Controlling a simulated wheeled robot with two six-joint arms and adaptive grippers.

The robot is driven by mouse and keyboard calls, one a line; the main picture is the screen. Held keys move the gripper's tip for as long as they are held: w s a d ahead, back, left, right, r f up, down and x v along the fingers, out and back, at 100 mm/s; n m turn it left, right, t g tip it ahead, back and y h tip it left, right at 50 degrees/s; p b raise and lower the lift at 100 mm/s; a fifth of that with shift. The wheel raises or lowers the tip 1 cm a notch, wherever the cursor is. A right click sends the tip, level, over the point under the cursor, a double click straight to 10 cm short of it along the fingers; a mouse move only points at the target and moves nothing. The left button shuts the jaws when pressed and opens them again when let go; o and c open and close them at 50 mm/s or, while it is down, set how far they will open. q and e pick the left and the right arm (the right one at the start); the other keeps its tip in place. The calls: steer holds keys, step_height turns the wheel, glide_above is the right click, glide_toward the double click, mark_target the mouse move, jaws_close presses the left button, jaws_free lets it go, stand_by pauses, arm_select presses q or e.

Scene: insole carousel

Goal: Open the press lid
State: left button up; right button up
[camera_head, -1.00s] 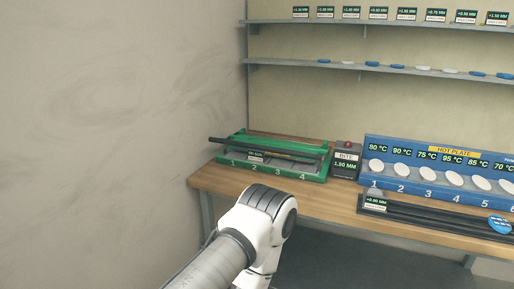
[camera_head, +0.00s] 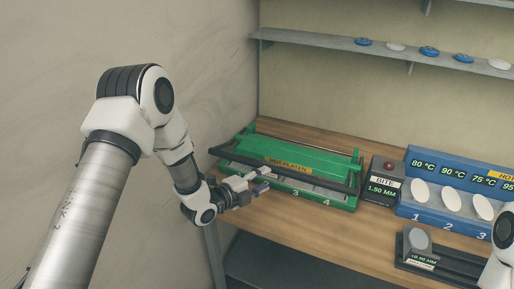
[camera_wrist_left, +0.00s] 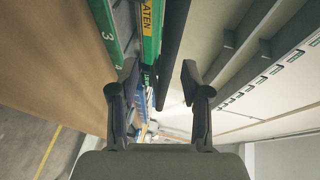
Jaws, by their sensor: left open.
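The green press (camera_head: 345,204) stands at the left of the bench. Its lid (camera_head: 315,157), a flat green panel with a yellow "HOT PLATEN" label, lies low over the base. A long black bar (camera_head: 325,183) runs along the front of the lid. My left gripper (camera_head: 264,180) is open and empty at the front of the press, close to the bar. In the left wrist view the bar (camera_wrist_left: 174,45) runs lengthwise between the two open fingers (camera_wrist_left: 158,80); I cannot tell whether they touch it. My arm hides slots 1 and 2. My right gripper is out of view.
A dark box (camera_head: 383,180) marked 1.50 MM with a red button stands right of the press. The blue hot plate (camera_head: 420,208) with white discs is further right. A black rail (camera_head: 455,268) lies in front of it. The wall is close on the left.

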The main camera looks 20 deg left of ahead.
mark_target(280, 173)
arm_select(q)
steer(key=shift+m, duration=0.3)
steer(key=d, duration=0.1)
steer(key=w+d+r, duration=0.1)
steer(key=d+p, duration=0.1)
steer(key=shift+w+d+r, duration=0.2)
steer(key=shift+r, duration=0.15)
steer(key=w, duration=0.1)
steer(key=w+f, duration=0.1)
steer(key=w+p, duration=0.1)
steer(key=w, duration=0.1)
steer(key=shift+d+f, duration=0.3)
steer(key=shift+f, duration=0.1)
steer(key=shift+w+f, duration=0.15)
steer(key=shift+w, duration=0.15)
steer(key=shift+s+d+r, duration=0.2)
steer(key=shift+d, duration=0.05)
steer(key=shift+s+r, duration=0.1)
steer(key=c, duration=0.4)
jaws_close()
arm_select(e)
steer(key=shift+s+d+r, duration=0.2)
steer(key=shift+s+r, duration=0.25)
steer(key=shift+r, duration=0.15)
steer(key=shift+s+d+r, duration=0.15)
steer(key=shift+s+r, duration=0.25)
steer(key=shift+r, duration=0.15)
